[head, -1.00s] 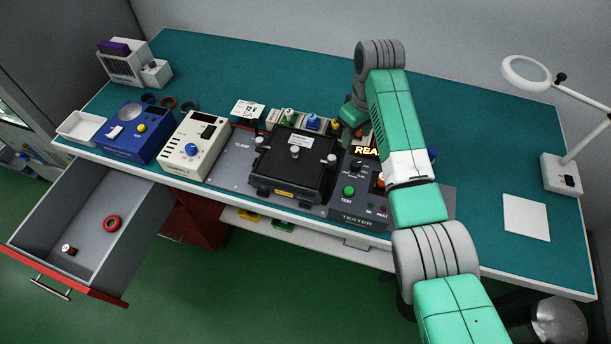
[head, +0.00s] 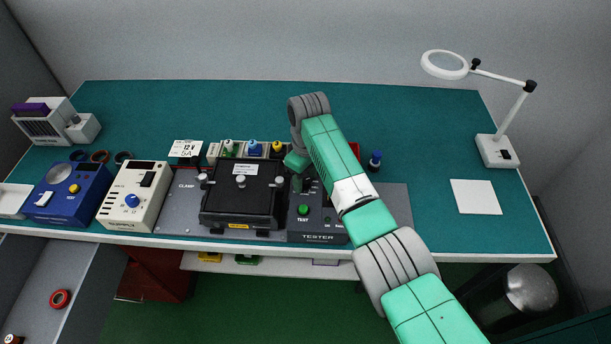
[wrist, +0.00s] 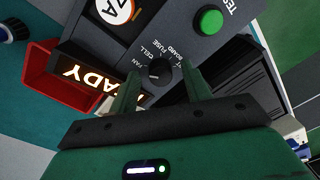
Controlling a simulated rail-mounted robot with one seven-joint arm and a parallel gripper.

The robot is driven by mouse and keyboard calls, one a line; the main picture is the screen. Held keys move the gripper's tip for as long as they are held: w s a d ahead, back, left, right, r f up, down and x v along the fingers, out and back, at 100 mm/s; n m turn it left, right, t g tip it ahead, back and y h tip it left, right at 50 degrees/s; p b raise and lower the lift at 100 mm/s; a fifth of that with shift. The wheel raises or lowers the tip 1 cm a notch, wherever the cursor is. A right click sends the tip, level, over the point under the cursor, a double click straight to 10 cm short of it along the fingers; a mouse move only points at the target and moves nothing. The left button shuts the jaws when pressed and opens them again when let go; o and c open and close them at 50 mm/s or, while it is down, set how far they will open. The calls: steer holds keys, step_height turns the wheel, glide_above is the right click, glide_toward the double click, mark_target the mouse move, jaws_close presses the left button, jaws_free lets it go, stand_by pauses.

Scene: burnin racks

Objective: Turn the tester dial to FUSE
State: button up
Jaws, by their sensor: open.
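The tester (head: 318,238) stands at the front of the bench, right of the black clamp fixture, with a green TEST button (head: 303,210). Its black dial (wrist: 158,70) shows in the wrist view, ringed by the labels FAN, CELL, FUSE and BOARD, with another label partly hidden. The dial's exact setting is hard to tell. My gripper (wrist: 162,80) is open, its two green fingers on either side of the dial, with gaps visible. Contact cannot be seen.
A lit READY display (wrist: 92,83), a red bin (wrist: 52,75) and the green button (wrist: 208,21) lie near my fingers. The black clamp fixture (head: 240,205) stands close left of the tester. The bench's right side is clear around a white sheet (head: 475,197) and magnifier lamp (head: 494,150).

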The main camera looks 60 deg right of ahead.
steer(key=c, duration=1)
steer(key=shift+r+m+p, duration=0.15)
steer(key=shift+m+p, duration=0.15)
steer(key=shift+p, duration=0.15)
steer(key=shift+r+m+p, duration=0.1)
steer(key=shift+m+p, duration=0.9)
steer(key=shift+m, duration=0.1)
steer(key=m+p, duration=0.2)
steer(key=m, duration=0.2)
steer(key=shift+p, duration=0.3)
steer(key=m+p, duration=0.1)
steer(key=m, duration=0.3)
steer(key=shift+a+m, duration=0.1)
steer(key=shift+m, duration=0.3)
steer(key=shift+f+m+h+p, duration=0.15)
steer(key=shift+m+p, duration=0.1)
steer(key=shift+m, duration=0.75)
steer(key=shift+f+m+h+p, duration=0.15)
steer(key=shift+m+p, duration=0.1)
steer(key=shift+m, duration=0.75)
steer(key=shift+r, duration=0.1)
